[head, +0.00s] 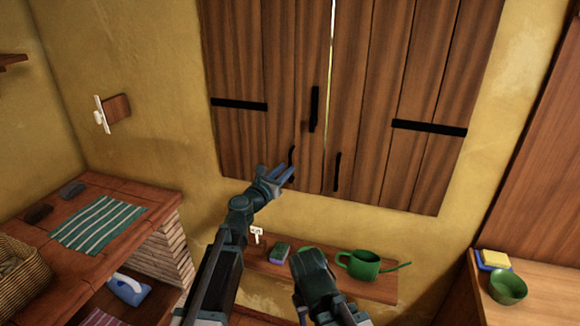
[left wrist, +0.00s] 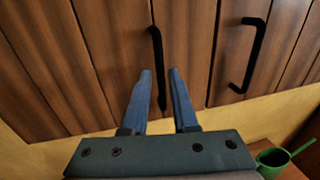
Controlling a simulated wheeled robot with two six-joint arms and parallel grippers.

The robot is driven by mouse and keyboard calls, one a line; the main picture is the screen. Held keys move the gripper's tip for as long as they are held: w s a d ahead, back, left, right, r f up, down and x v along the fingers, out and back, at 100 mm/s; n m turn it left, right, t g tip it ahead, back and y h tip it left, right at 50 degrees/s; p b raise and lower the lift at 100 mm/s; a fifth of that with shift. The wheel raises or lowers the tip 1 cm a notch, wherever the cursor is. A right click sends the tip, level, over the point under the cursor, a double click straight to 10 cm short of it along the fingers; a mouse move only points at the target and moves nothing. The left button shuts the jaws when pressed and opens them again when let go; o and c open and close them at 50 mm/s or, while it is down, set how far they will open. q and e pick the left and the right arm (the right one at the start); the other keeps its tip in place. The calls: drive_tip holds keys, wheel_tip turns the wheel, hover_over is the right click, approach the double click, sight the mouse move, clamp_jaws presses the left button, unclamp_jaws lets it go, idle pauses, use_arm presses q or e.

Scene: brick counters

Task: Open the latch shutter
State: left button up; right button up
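The wooden shutter has a left leaf (head: 245,60) and a right leaf (head: 400,70), with a thin bright gap between them. A black latch bar (head: 314,108) stands upright on the left leaf near the gap. Below it is a black left handle (head: 291,158), also in the left wrist view (left wrist: 157,55). The right leaf has a black right handle (head: 337,172), also in the left wrist view (left wrist: 248,55). My left gripper (head: 285,174) is open at the left handle; in its wrist view (left wrist: 160,73) the handle's lower part shows between the fingers. Contact is unclear. My right gripper is out of view.
A brick counter (head: 160,195) stands left with a striped cloth (head: 98,222). A right counter (head: 540,290) holds a green bowl (head: 508,287).

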sight(290, 180)
use_arm(q)
drive_tip(key=shift+x, duration=1.7)
drive_tip(key=shift+c, duration=0.2)
clamp_jaws()
